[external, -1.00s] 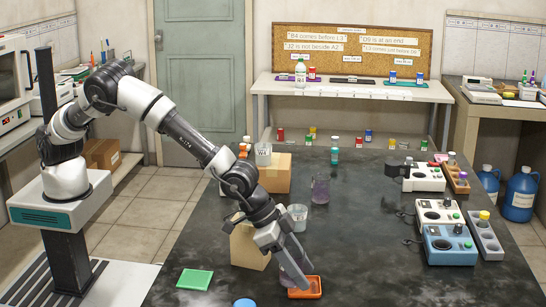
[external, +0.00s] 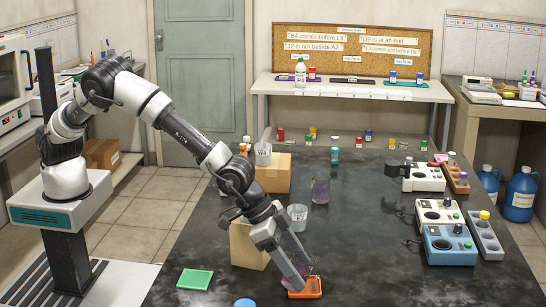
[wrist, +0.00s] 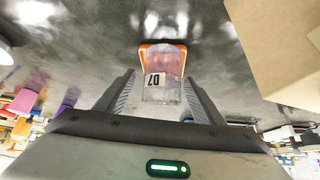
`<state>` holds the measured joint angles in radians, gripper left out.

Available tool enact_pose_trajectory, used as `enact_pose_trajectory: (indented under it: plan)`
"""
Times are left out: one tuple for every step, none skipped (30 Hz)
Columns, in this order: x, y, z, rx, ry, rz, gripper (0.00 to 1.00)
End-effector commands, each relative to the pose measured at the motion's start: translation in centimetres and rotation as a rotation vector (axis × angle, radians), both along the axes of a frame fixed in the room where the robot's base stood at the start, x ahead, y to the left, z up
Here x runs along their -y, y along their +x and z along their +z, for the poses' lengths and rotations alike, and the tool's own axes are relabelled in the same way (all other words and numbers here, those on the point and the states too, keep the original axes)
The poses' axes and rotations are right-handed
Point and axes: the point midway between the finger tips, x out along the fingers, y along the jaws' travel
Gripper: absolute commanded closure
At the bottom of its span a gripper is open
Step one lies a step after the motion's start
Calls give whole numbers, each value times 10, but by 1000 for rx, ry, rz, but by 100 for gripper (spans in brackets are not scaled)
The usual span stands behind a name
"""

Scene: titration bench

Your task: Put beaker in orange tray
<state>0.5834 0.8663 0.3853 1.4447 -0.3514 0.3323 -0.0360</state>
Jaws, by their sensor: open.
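The orange tray (external: 313,289) lies on the dark bench near its front. A clear, faintly purple beaker (wrist: 163,88) with a black-on-white label stands between my fingers at the tray, and the tray's orange rim (wrist: 163,46) shows behind it in the wrist view. My gripper (external: 297,277) reaches down at the tray in the external view. In the wrist view my gripper (wrist: 159,80) is open, with a finger on each side of the beaker. The beaker is largely hidden by my fingers in the external view, and its base contact cannot be seen clearly.
A cardboard box (external: 246,246) stands close left of my gripper, with a clear beaker (external: 297,215) behind. A purple-tinted beaker (external: 320,189) stands farther back. A green pad (external: 195,279) and blue disc (external: 244,303) lie at front left. The bench right of the tray is clear.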

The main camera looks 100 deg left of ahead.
Motion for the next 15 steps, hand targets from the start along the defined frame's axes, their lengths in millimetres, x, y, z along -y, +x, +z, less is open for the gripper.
enact_pose_trajectory:
  plan:
    - [0,-5,11,3,-2,0,38]
    - [0,-9,16,3,-3,-1,38]
    - [0,-14,24,3,-1,-2,38]
    - [0,-17,30,4,-1,-2,38]
    - [-1,-21,35,3,-1,-2,38]
    - [-1,-26,43,3,-3,-2,38]
    - [-1,-30,48,3,-2,-2,38]
    - [-1,-33,53,2,-1,-2,38]
    - [-2,-37,60,2,-1,-2,38]
    - [-2,-40,63,1,-2,-1,38]
    - [-2,-43,68,1,-1,-2,38]
    - [-2,-46,73,2,-1,-3,38]
    - [-3,-48,75,1,0,-2,38]
    - [-3,-50,78,1,0,-2,38]
    - [-3,-52,81,1,0,-1,38]
